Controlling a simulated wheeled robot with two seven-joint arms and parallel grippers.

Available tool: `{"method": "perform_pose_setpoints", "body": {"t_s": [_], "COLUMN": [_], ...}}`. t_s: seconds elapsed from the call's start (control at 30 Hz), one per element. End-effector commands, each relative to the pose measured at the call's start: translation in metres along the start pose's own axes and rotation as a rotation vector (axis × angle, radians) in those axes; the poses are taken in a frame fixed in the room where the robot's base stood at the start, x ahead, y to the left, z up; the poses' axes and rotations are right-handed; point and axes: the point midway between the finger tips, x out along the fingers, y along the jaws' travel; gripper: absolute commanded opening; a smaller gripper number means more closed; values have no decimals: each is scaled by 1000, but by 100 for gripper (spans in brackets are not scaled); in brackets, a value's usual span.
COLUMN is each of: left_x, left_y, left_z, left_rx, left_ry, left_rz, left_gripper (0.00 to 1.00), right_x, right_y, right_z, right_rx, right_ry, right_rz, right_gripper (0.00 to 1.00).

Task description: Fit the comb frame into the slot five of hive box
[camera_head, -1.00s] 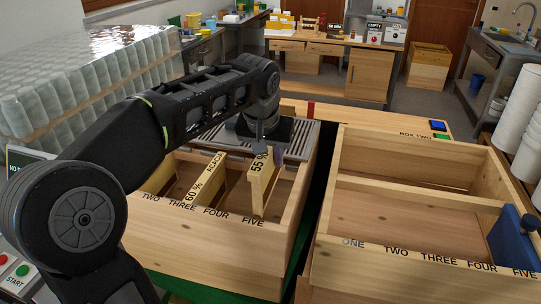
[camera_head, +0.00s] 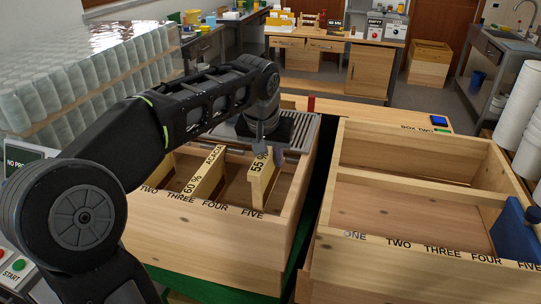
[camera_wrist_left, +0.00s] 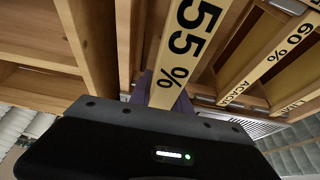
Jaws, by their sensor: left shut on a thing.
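The comb frame (camera_head: 261,177) is a pale wooden frame marked "55 %". It also shows in the left wrist view (camera_wrist_left: 186,45). My left gripper (camera_head: 270,147) is shut on its near-top part and holds it upright over the left hive box (camera_head: 205,235), in line with the label FIVE. Its lower part is inside the box, behind the front wall; whether it rests on the bottom is hidden. Another frame (camera_head: 205,178), marked "60 %" and "ACACIA", stands to its left, near THREE and FOUR. My right gripper is not in view.
A second hive box (camera_head: 400,262), marked BOX TWO, stands to the right across a dark gap and looks mostly empty. A blue piece (camera_head: 513,232) sits at its right end. Wrapped jars (camera_head: 75,75) stand at left, a metal grille (camera_head: 299,133) behind the left box.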

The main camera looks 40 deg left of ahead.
Motion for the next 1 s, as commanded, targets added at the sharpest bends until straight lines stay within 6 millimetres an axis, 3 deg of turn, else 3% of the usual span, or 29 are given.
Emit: {"method": "perform_pose_setpoints", "body": {"t_s": [1.0], "left_x": [23], "left_y": [0], "left_z": [9], "left_rx": [0], "left_ry": [3], "left_rz": [0], "left_gripper": [0], "right_x": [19], "right_y": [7], "right_z": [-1], "right_rx": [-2], "right_ry": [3], "right_rz": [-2], "right_gripper": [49]}}
